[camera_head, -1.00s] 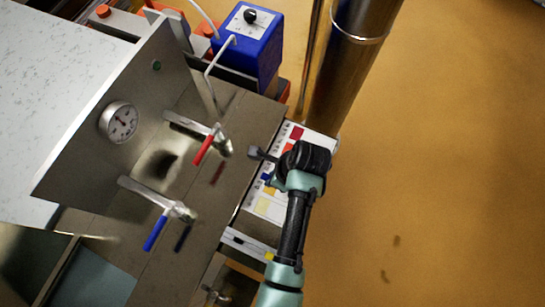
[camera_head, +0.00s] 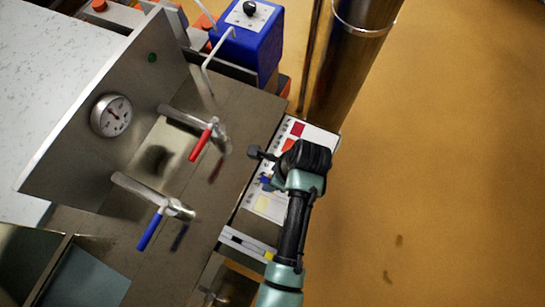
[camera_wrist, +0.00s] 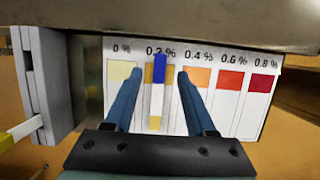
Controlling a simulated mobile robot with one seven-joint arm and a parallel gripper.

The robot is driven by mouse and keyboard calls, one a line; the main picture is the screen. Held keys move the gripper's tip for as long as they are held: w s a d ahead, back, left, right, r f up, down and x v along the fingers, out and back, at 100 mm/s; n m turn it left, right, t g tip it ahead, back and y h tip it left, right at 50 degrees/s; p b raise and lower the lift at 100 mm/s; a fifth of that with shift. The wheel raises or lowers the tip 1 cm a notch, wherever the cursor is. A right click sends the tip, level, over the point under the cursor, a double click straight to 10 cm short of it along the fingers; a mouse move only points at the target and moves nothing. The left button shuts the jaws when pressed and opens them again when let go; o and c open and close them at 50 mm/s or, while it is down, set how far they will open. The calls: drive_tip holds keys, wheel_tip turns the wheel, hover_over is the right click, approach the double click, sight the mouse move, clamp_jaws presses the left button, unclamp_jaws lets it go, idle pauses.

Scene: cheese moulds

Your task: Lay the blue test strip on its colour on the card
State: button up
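The blue test strip (camera_wrist: 157,100) has a blue top, a white middle and a tan lower end. In the wrist view it is over the 0.2 % column of the colour card (camera_wrist: 213,108), covering part of the label and the tan patch. Whether it lies flat against the card is hard to tell. My gripper (camera_wrist: 159,73) is open, with one finger on each side of the strip and a gap to both. In the head view my gripper (camera_head: 262,167) is over the card (camera_head: 318,140) and hides part of it.
A grey holder (camera_wrist: 40,75) stands left of the card, with a yellow-ended strip (camera_wrist: 20,133) beside it. The metal bench has a red-handled tap (camera_head: 203,141) and a blue-handled tap (camera_head: 151,230). A blue box (camera_head: 248,45) and steel column (camera_head: 350,60) stand behind.

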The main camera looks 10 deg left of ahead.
drive_tip(key=shift+r, duration=0.1)
drive_tip(key=p+v, duration=0.1)
drive_tip(key=v, duration=1.1)
drive_tip(key=shift+r, duration=0.4)
drive_tip(key=shift+d, duration=0.15)
